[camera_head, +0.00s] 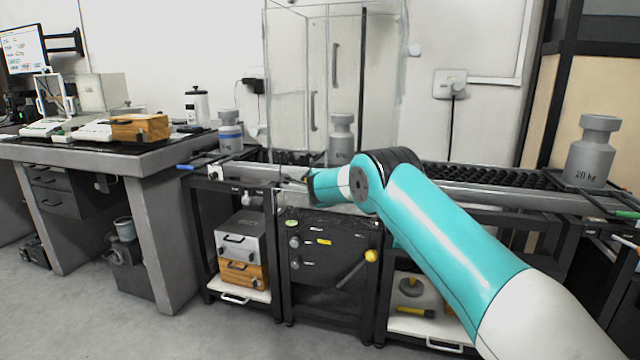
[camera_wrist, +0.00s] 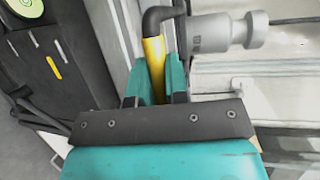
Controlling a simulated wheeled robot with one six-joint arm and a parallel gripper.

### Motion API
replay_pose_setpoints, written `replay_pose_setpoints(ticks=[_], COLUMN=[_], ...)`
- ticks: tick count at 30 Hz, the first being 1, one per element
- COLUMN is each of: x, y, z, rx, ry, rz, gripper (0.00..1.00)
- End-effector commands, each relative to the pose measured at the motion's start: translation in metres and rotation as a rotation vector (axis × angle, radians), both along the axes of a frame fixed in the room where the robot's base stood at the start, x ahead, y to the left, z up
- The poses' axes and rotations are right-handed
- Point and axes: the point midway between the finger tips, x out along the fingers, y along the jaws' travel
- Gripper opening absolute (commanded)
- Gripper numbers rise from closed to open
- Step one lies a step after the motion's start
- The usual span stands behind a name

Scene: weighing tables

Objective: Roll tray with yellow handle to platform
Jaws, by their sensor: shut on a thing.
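My gripper (camera_wrist: 157,80) is shut on the yellow handle (camera_wrist: 154,65), which shows between its fingers in the wrist view. The handle's far end meets a black elbow (camera_wrist: 162,17). A grey weight (camera_wrist: 205,34) shows just beyond the handle. In the head view, my gripper (camera_head: 308,183) is at the front of the roller bench, below the glass enclosure (camera_head: 300,80). A grey weight (camera_head: 342,142) stands behind my arm there. My arm hides the yellow handle in the head view, and I cannot make out the tray or platform clearly.
Black rollers (camera_head: 485,177) run along the bench to the right, towards a 20 kg weight (camera_head: 592,158). A smaller weight (camera_head: 230,132) stands at the left, near a blue handle (camera_head: 185,167). A black panel (camera_head: 330,270) with a yellow-ended lever (camera_head: 371,256) is below.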

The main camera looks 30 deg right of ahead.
Motion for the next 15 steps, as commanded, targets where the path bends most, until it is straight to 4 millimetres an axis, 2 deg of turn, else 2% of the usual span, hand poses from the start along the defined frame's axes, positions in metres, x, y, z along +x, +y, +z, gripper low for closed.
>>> replay_pose_setpoints(ticks=[2, 3, 5, 15], x=[-0.0004, -0.0005, -0.0003, -0.0015], y=[-0.0022, -0.0021, -0.0017, 0.0], z=[-0.0002, -0.0002, -0.0002, 0.0006], rx=[-0.002, -0.002, -0.002, -0.001], ry=[0.001, 0.001, 0.001, 0.001], rz=[-0.006, -0.006, -0.005, -0.002], gripper=[0.0, 0.24, 0.38, 0.39])
